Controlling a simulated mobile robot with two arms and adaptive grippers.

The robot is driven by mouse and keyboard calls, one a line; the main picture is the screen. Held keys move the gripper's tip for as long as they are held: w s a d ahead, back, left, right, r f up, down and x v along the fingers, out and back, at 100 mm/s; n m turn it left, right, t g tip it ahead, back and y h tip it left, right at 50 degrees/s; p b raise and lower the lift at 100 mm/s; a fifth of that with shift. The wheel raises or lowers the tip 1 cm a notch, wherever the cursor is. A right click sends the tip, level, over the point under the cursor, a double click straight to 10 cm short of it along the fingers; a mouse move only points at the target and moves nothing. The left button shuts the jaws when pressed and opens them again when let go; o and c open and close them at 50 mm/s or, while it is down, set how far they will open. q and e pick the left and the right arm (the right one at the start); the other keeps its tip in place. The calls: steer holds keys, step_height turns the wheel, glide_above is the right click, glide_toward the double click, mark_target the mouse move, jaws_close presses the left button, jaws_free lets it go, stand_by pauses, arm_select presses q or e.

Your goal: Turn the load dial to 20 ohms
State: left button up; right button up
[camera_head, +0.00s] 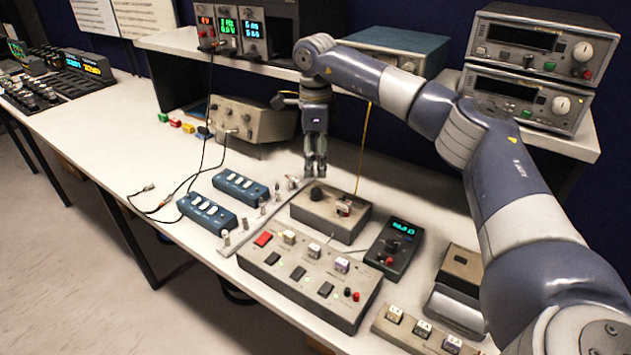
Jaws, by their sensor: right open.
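A grey box (318,217) with one black knob (318,193) stands near the middle of the bench; the knob looks like the load dial. Its markings are too small to read, so its setting cannot be told. My right gripper (316,176) points down just above and behind the knob, with its fingertips close to it. It is open and holds nothing; whether it touches the knob cannot be told. A dark handheld meter (394,250) with a lit teal display stands right of the box; its figures are not clear. My left gripper is not in view.
A long panel (310,281) with switches lies in front of the box. Blue switch boxes (240,187) and small metal posts are to its left. A yellow cable (363,150) hangs behind. Stacked instruments (525,97) stand on the shelf.

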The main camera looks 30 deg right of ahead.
mark_target(316, 190)
step_height(316, 190, down, 5)
steer(key=shift+f+p, duration=0.1)
steer(key=shift+p, duration=0.3)
step_height(316, 190, down, 2)
steer(key=shift+w+f, duration=0.1)
steer(key=shift+f, duration=0.6)
steer(key=c, duration=0.9)
jaws_close()
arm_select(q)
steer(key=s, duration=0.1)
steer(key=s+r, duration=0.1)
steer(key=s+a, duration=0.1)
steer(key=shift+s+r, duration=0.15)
